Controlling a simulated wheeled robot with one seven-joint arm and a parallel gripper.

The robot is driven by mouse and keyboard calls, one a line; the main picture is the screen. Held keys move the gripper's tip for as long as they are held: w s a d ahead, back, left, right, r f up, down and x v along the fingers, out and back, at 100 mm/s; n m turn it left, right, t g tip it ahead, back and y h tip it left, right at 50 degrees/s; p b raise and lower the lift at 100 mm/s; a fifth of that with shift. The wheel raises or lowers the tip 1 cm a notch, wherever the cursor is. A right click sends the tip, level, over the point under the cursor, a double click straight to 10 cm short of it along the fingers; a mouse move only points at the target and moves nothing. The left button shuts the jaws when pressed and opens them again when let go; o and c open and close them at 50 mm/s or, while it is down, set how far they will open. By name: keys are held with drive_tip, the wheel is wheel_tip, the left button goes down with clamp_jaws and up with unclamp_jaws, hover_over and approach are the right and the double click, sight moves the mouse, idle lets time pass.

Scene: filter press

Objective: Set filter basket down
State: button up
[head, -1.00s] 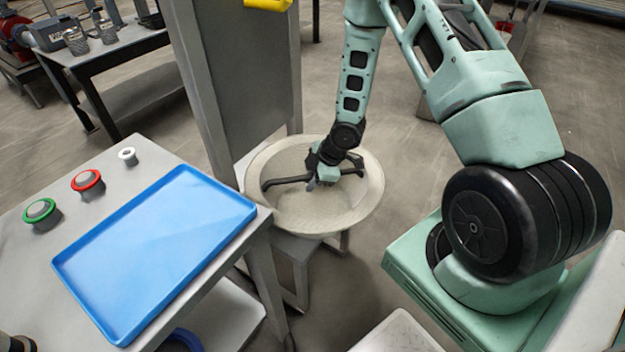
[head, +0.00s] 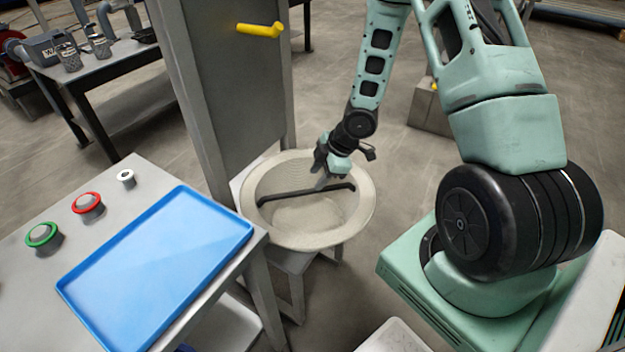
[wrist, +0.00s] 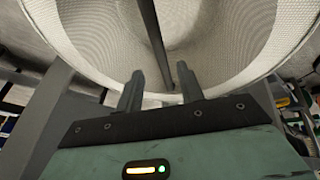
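The filter basket (head: 360,212) is a round cream mesh bowl with a black bar handle (head: 290,196) across it. In the head view it sits upright on a grey stand at the foot of the press. My gripper (head: 322,184) is above the bar, over the back right of the basket. In the wrist view, the two fingers of my gripper (wrist: 160,72) are spread apart. The bar (wrist: 153,30) runs up the picture beyond and between the fingertips, with a gap on either side. The basket's mesh wall (wrist: 85,25) fills the top of that view. The basket's underside is hidden.
A grey press column (head: 235,90) with a yellow handle (head: 260,29) stands behind the basket. A grey table at left holds an empty blue tray (head: 160,265), a green button (head: 42,234) and a red button (head: 88,203). Open floor lies to the right of the basket.

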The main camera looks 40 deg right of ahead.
drive_tip(key=s+a+r+m+g+h, duration=0.1)
drive_tip(key=s+a+r+m+h, duration=0.3)
drive_tip(key=a+r, duration=1.2)
drive_tip(key=s+a+r+g, duration=0.1)
drive_tip(key=s+a+r, duration=0.1)
drive_tip(key=s, duration=0.4)
drive_tip(key=s+a+r+m+g+y, duration=0.1)
drive_tip(key=s+a+r, duration=0.2)
drive_tip(key=s, duration=0.4)
drive_tip(key=s+a+r, duration=0.2)
drive_tip(key=s+a, duration=0.2)
drive_tip(key=s, duration=0.2)
drive_tip(key=shift+s+a+r+m+g+p, duration=0.15)
drive_tip(key=shift+a+r+m+g+p, duration=0.15)
drive_tip(key=shift+a+m+g, duration=0.1)
wheel_tip(320, 180, up, 15)
drive_tip(key=p, duration=1.5)
drive_tip(key=shift+d+r, duration=0.15)
drive_tip(key=shift+d, duration=0.15)
